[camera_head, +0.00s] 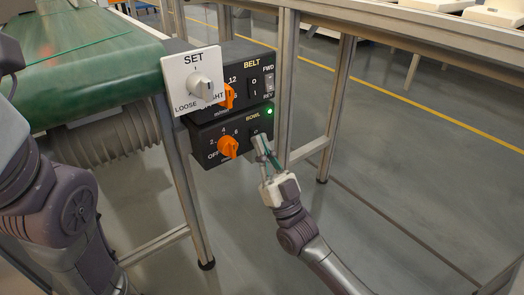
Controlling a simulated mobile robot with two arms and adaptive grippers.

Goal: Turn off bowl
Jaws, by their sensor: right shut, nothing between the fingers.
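The black bowl control box (206,148) is the lower of two boxes fixed below the belt frame. It is labelled BOWL and has an orange knob (228,146) on a dial marked OFF and numbers. A small green lamp (270,112) is lit near its upper right corner. A rocker switch at its right side is mostly hidden behind my right gripper. My right gripper (262,142) is shut and empty, with its fingertips at that switch; I cannot tell whether they touch it. My left gripper is not in view; only my left arm shows at the left.
The belt control box (254,83) with its own orange knob and switches sits directly above. A white SET plate (193,80) with a grey knob stands in front of it at the left. A green conveyor belt (85,60) is at upper left. Metal legs (287,80) stand close behind my right gripper.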

